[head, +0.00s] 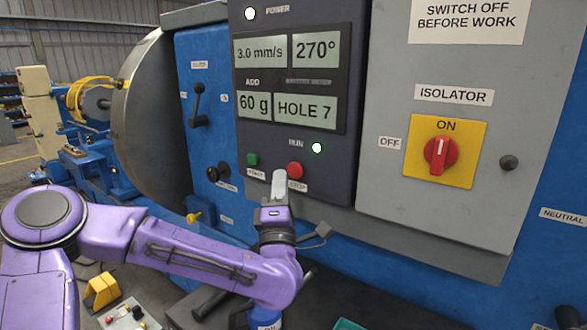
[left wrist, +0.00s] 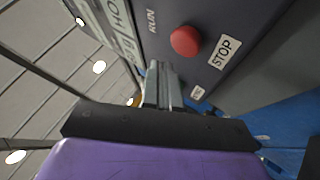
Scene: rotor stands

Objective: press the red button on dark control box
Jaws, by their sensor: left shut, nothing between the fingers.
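The dark control box (head: 341,175) is fixed to the blue machine. Its red button (head: 295,170) sits above a STOP label, beside a green button (head: 252,159). In the left wrist view the red button (left wrist: 185,41) sticks out of the dark panel next to the STOP label. My left gripper (head: 279,176) is shut and empty, pointing up just left of the red button in the head view. In the left wrist view its closed fingers (left wrist: 153,68) end below and left of the button, with a visible gap. My right gripper is not in view.
A grey isolator cabinet (head: 385,195) with a red switch (head: 441,155) on a yellow plate stands right of the box. Black levers (head: 197,104) and a black knob (head: 218,172) are on the blue panel to the left. A small lit RUN lamp (head: 317,148) is above the button.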

